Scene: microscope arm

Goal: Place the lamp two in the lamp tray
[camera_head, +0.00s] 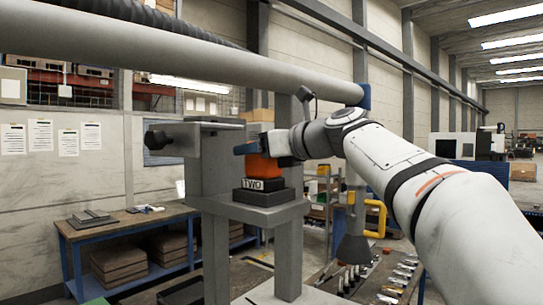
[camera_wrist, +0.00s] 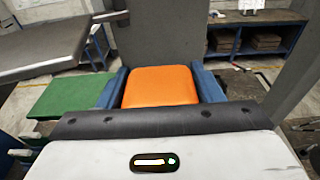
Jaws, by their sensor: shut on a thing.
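Lamp two (camera_head: 263,170) is an orange block with a dark lower part that carries a white "TWO" label. It is upright at a grey stand (camera_head: 215,180), right over a low black tray (camera_head: 264,196) on the stand's shelf. I cannot tell whether it rests in this tray or hangs just above it. My gripper (camera_head: 256,149) is shut on the lamp, with blue fingers on its sides. In the wrist view the orange top (camera_wrist: 160,86) lies between both blue fingers. The lamp's underside is hidden.
The stand's upright and top plate (camera_head: 200,130) rise close left of the lamp. A grey pipe (camera_head: 200,55) crosses overhead. A workbench (camera_head: 130,225) stands behind on the left. A lower table (camera_head: 375,275) with several small metal parts is at the right.

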